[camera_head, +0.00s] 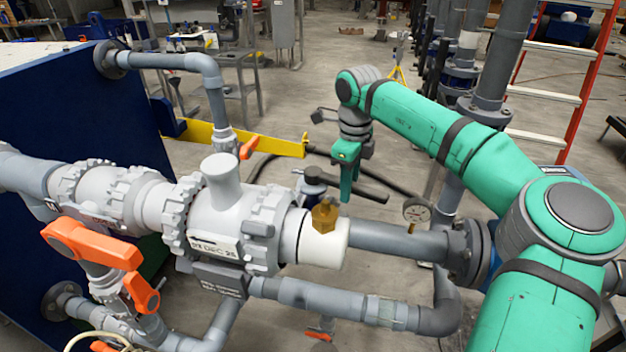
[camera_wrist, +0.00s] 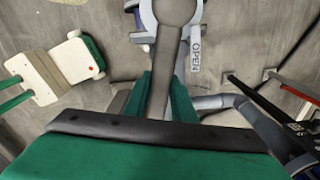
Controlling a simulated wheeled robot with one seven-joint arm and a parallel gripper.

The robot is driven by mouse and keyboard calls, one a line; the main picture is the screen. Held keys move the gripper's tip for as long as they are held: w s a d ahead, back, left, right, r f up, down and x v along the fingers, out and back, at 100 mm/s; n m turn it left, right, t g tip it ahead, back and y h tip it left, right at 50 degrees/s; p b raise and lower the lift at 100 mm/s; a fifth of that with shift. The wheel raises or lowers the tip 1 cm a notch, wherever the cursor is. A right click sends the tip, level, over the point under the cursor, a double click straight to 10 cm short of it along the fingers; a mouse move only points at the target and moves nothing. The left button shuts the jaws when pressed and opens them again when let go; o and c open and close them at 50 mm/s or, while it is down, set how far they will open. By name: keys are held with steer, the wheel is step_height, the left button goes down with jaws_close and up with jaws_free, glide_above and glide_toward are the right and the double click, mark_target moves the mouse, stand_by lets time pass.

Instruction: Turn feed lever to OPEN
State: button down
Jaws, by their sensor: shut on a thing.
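The feed lever (camera_head: 374,190) is a long dark handle on a blue valve (camera_head: 313,188) at the centre of the head view, behind the brass fitting. It points to the right from its hub. In the wrist view the lever (camera_wrist: 166,62) runs down from its round hub at the top edge. A pale plate marked OPEN (camera_wrist: 195,55) stands to the right of the lever there. My gripper (camera_head: 346,194) is shut on the lever, with a green finger on each side in the wrist view (camera_wrist: 160,92). The lever's outer end is partly hidden by my gripper in the wrist view.
A brass fitting (camera_head: 325,214) and a white pipe section stand in front of the valve. A pressure gauge (camera_head: 416,211) is to the right, above a grey pipe. A yellow bar (camera_head: 240,139) lies behind. Orange levers (camera_head: 92,244) are at the left.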

steer(key=w+n, duration=0.1)
steer(key=w+d+n, duration=0.1)
steer(key=n, duration=0.1)
steer(key=shift+w+r, duration=0.1)
steer(key=shift+w, duration=0.3)
steer(key=c, duration=2.5)
jaws_free()
steer(key=shift+w+d+r+n, duration=0.1)
steer(key=shift+w+d+n, duration=0.1)
steer(key=shift+w+n, duration=0.15)
steer(key=shift+c, duration=0.2)
steer(key=o, duration=1.3)
steer(key=shift+o, duration=0.2)
steer(key=shift+s+a, duration=0.1)
step_height(320, 180, up, 7)
steer(key=shift+f, duration=0.2)
